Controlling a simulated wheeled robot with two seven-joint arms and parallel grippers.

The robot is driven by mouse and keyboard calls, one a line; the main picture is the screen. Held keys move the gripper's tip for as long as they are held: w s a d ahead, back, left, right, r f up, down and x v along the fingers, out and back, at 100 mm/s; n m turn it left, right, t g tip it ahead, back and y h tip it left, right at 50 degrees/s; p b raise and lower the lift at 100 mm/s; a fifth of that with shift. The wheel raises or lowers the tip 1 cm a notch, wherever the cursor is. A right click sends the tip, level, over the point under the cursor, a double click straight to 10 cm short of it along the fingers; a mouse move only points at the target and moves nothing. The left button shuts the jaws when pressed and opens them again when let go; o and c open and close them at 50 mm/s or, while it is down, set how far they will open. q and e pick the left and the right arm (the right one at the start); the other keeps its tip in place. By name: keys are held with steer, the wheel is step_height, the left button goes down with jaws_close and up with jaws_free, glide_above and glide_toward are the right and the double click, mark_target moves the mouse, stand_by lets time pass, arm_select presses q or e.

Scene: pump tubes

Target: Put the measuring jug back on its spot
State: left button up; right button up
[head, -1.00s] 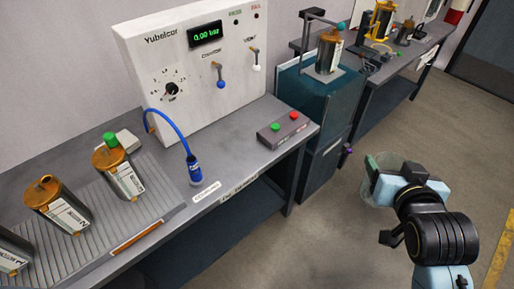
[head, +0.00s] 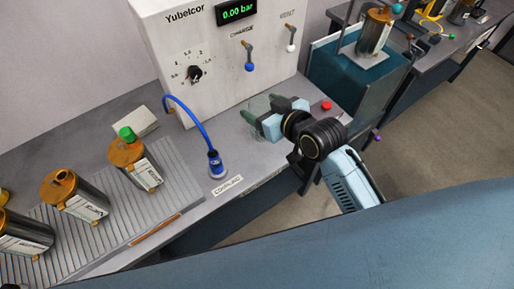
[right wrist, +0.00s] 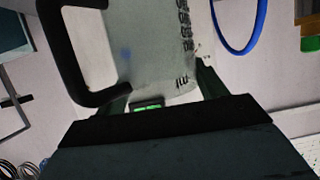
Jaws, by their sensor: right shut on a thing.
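The measuring jug (right wrist: 150,45) is clear, with dark markings and a black handle (right wrist: 48,50); it fills the upper middle of the right wrist view. In the head view the jug (head: 260,104) is a faint see-through shape, largely hidden by my gripper. My right gripper (head: 268,112) is shut on the jug and holds it over the right part of the bench, in front of the test panel. Whether the jug touches the bench, I cannot tell. The jug's spot cannot be made out. My left gripper is out of view.
The panel (head: 212,60) has a dial, two levers and a 0.00 bar display. A blue hose ends in a coupling (head: 215,163) standing on the bench. Several canisters (head: 75,195) stand on the ribbed mat at left. A red button (head: 326,105) shows beside my gripper.

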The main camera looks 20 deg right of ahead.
mark_target(255, 114)
steer(key=f, duration=0.1)
steer(key=w+a+f+n+y+p, duration=0.1)
steer(key=f+p, duration=0.1)
steer(key=shift+w+a+f+n+g+y, duration=0.15)
steer(key=shift+a+n+g+y, duration=0.15)
steer(key=shift+a+n+g, duration=0.1)
steer(key=shift+w+f, duration=0.1)
steer(key=shift+f, duration=0.25)
step_height(255, 114, down, 6)
steer(key=shift+r+b, duration=0.1)
steer(key=shift+b, duration=0.45)
arm_select(q)
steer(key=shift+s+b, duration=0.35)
steer(key=shift+b, duration=0.55)
arm_select(e)
steer(key=shift+f, duration=2.25)
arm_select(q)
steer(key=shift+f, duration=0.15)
arm_select(e)
steer(key=shift+f, duration=0.1)
steer(key=o, duration=1)
